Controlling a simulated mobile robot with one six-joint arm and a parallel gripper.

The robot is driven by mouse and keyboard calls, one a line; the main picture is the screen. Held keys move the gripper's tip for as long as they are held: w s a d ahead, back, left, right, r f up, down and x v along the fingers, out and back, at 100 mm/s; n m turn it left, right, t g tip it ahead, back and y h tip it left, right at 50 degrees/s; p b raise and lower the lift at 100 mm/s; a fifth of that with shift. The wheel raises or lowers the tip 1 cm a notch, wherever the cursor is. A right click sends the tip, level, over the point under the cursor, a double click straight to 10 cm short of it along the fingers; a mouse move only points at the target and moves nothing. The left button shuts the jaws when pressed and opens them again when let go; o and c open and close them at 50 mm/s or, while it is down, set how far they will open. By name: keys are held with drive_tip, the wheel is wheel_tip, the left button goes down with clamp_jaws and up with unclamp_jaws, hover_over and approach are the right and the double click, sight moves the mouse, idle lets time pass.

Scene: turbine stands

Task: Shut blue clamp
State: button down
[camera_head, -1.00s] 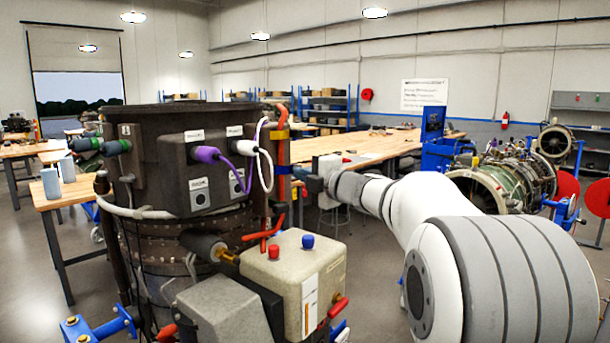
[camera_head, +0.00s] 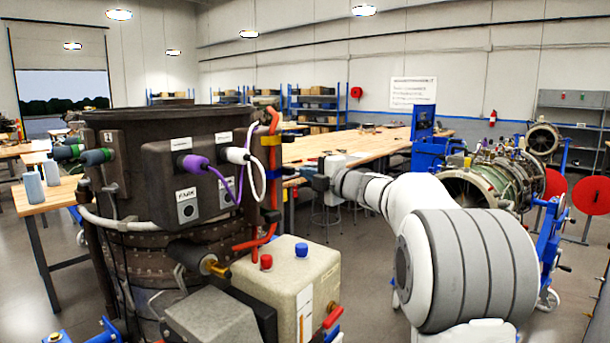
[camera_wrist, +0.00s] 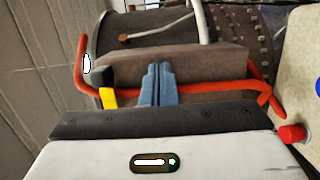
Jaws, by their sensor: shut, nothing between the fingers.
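The blue clamp (camera_head: 272,174) shows as a small blue band on the upright red hose (camera_head: 277,205) beside the dark turbine casing (camera_head: 165,150). A yellow band (camera_head: 272,141) sits above it. My gripper (camera_head: 293,179) is at the right of the hose, level with the blue band. In the wrist view my gripper (camera_wrist: 158,68) has its two blue-grey fingers together, with nothing seen between them. They cross over the red hose (camera_wrist: 205,88), with the yellow band (camera_wrist: 108,97) to their left. The blue clamp is not distinct there, and I cannot tell whether it is open.
A beige box (camera_head: 290,275) with red and blue knobs stands below the hose. Purple and white cables (camera_head: 235,156) plug into the casing close by. A long wooden bench (camera_head: 370,145) and another engine (camera_head: 490,185) are behind my arm.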

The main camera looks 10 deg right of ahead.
drive_tip(key=s+d+b, duration=0.2)
drive_tip(key=s+d, duration=0.1)
drive_tip(key=d, duration=0.9)
drive_tip(key=shift+s+d, duration=0.15)
drive_tip(key=shift+d, duration=0.2)
